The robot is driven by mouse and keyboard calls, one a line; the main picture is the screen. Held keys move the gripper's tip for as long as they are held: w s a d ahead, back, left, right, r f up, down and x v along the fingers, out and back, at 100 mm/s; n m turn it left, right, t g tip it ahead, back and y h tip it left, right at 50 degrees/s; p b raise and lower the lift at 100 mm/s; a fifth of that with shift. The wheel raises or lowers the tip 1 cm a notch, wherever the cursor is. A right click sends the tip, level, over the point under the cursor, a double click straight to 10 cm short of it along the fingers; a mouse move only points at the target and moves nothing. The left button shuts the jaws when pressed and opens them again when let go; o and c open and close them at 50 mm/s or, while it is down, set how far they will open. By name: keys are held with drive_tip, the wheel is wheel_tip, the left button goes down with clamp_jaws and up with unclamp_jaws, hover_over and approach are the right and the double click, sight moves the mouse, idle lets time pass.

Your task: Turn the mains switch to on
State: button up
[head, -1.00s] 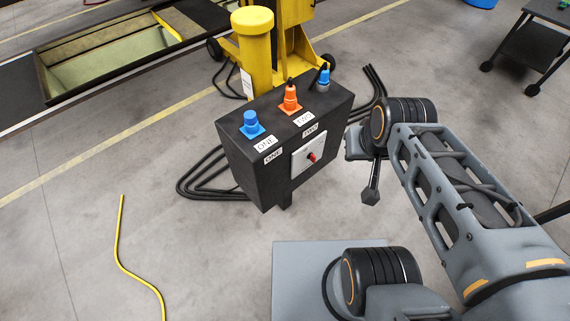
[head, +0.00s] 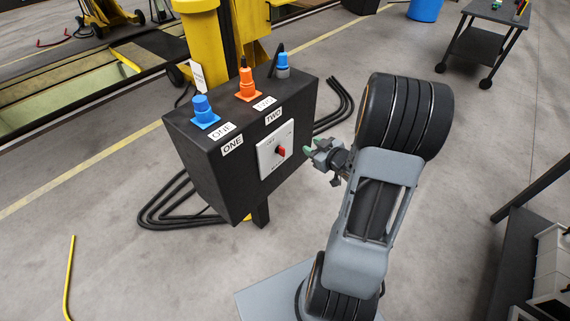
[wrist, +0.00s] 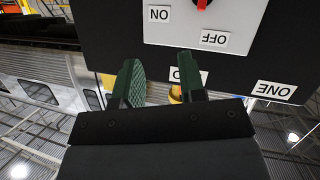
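The mains switch (head: 281,151) is a red knob on a white plate (head: 266,159) on the side of the black control box (head: 205,160). In the wrist view the knob (wrist: 202,4) is cut off by the top edge, and the picture is inverted. The ON label (wrist: 159,14) and OFF label (wrist: 215,40) show on the plate. I cannot tell exactly where the knob points. My gripper (head: 313,151) is just right of the plate, apart from it. In the wrist view its green-padded fingers (wrist: 160,62) are open and empty.
Blue and orange plugs (head: 247,85) stand on top of the box, beside labels ONE and TWO. Black cables (head: 165,208) lie on the floor around it. A yellow jack (head: 205,45) stands behind. A dark cart (head: 480,45) is at upper right.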

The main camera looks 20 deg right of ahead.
sight(285, 151)
drive_tip(key=s+a+f+t+y+b, duration=0.1)
drive_tip(key=s+f+t+y+b, duration=0.1)
drive_tip(key=s+f+y+b, duration=0.25)
drive_tip(key=x, duration=0.9)
drive_tip(key=f+p+x, duration=0.1)
drive_tip(key=x, duration=0.3)
drive_tip(key=shift+w+a, duration=0.2)
drive_tip(key=shift+w, duration=0.05)
drive_tip(key=shift+c, duration=0.3)
